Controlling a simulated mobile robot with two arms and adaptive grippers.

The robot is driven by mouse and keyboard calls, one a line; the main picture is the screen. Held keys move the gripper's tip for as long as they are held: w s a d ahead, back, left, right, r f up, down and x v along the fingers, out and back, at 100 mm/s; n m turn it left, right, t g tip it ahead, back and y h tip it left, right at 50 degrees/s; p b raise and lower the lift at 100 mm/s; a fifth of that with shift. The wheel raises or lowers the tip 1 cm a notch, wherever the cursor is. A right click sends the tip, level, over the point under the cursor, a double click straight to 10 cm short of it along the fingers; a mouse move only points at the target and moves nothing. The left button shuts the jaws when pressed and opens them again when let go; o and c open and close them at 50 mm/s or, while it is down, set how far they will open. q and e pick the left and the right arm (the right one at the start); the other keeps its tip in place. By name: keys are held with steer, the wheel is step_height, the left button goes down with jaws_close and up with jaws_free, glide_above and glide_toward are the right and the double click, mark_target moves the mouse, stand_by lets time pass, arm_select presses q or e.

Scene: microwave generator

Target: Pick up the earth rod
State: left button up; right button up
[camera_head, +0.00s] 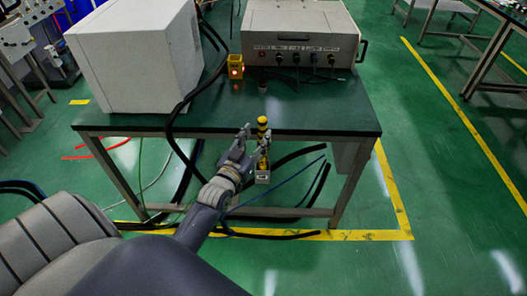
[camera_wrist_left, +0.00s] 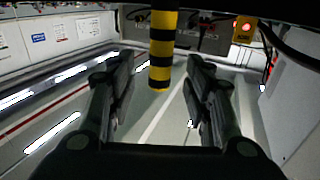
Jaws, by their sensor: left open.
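The earth rod (camera_head: 262,123) is a yellow-and-black striped rod. In the head view it shows upright at the table's front edge, with its lower part partly covered by my gripper. In the left wrist view the striped rod (camera_wrist_left: 161,50) hangs down from the top of the picture, between the two fingers and beyond them. My left gripper (camera_head: 256,136) is open at the front edge of the table, with its fingers on either side of the rod as seen. I see clear gaps beside the rod in the wrist view, so the fingers look apart from it. My right gripper is out of view.
A dark green table (camera_head: 330,115) carries a large white box (camera_head: 130,55), a grey instrument case (camera_head: 300,35) and a yellow box with a lit red lamp (camera_head: 236,66). Black cables run off the table and along the floor. The table's right front is clear.

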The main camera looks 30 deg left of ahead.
mark_target(261, 130)
arm_select(q)
steer(key=shift+w+a+f+b, duration=0.1)
steer(key=shift+w+b, duration=0.35)
steer(key=shift+w, duration=0.1)
steer(key=w, duration=0.1)
steer(key=w+b, duration=0.2)
steer(key=shift+w+a, duration=0.15)
steer(key=shift+a, duration=0.15)
steer(key=shift+w, duration=0.45)
steer(key=shift+c, duration=0.8)
steer(key=shift+a, duration=0.1)
jaws_close()
